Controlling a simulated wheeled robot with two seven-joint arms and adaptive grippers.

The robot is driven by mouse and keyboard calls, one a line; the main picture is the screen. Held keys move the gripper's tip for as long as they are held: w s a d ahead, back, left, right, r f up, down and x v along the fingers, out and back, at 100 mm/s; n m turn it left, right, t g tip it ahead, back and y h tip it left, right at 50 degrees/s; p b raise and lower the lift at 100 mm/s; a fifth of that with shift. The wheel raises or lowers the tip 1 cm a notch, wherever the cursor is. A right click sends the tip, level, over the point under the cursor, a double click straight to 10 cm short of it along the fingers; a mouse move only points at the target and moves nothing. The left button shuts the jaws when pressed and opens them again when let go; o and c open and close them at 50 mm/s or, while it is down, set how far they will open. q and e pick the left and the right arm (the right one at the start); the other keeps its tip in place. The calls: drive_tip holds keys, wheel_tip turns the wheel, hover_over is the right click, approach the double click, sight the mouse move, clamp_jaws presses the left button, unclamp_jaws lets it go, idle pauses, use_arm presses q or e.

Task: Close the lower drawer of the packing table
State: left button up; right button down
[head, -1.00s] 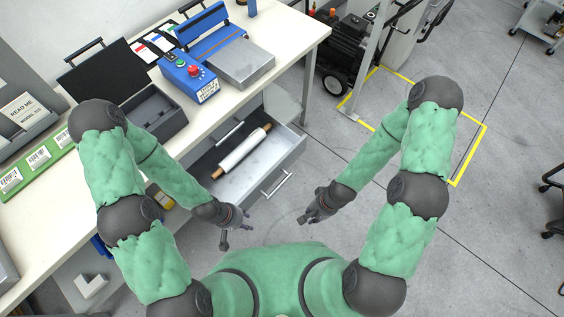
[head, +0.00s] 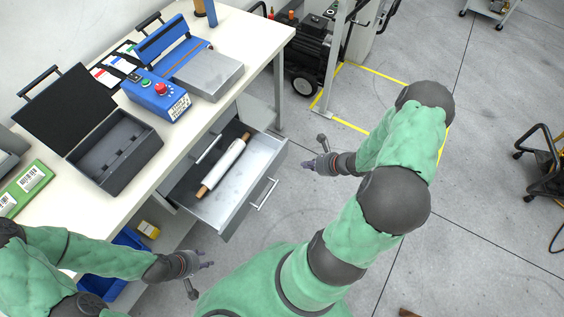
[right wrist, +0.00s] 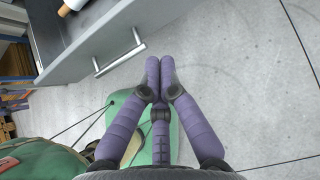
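The packing table's lower drawer (head: 232,207) is pulled out, with a white roll with wooden ends (head: 223,168) lying in it. Its bar handle (head: 265,194) is on the front panel. My left gripper (head: 200,278) is open and empty, low in front of the table, left of and nearer than the drawer.
The packing table (head: 256,33) carries an open dark case (head: 115,150) and a blue sealing machine (head: 155,93). Another handle (head: 208,148) shows above the drawer. A blue bin (head: 128,240) sits under the table. Floor right of the drawer is clear.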

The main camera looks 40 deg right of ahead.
sight(275, 161)
use_arm(q)
drive_tip(key=shift+f+b, duration=2.55)
drive_tip(key=shift+f, duration=0.05)
use_arm(e)
drive_tip(key=shift+w+a+r+x, duration=0.15)
drive_tip(key=shift+w+r+x, duration=0.15)
drive_tip(key=shift+x, duration=1.8)
drive_tip(key=shift+w+a+r+x, duration=0.15)
drive_tip(key=shift+w+r+x, duration=0.15)
drive_tip(key=shift+x, duration=1.75)
drive_tip(key=shift+w+a+r+x, duration=0.15)
drive_tip(key=shift+w+r+x, duration=0.15)
drive_tip(key=shift+x, duration=1.8)
